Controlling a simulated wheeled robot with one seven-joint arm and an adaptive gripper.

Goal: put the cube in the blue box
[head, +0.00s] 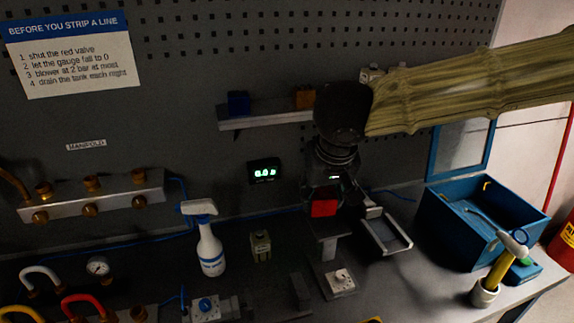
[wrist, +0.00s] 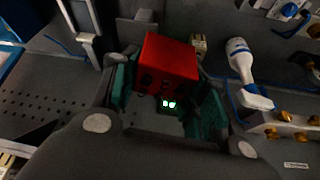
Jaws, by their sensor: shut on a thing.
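The red cube (head: 323,208) is held in my gripper (head: 325,196), above a small grey stand near the middle of the bench. In the wrist view the cube (wrist: 168,62) sits between the two teal-padded fingers of my gripper (wrist: 165,95). I cannot tell how much clearance there is between the cube and the stand.
A hammer with a yellow handle (head: 499,270) stands in front of the blue box. A spray bottle (head: 210,250) and a small canister (head: 260,246) are to the left. A wall shelf (head: 265,121) holds small blocks.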

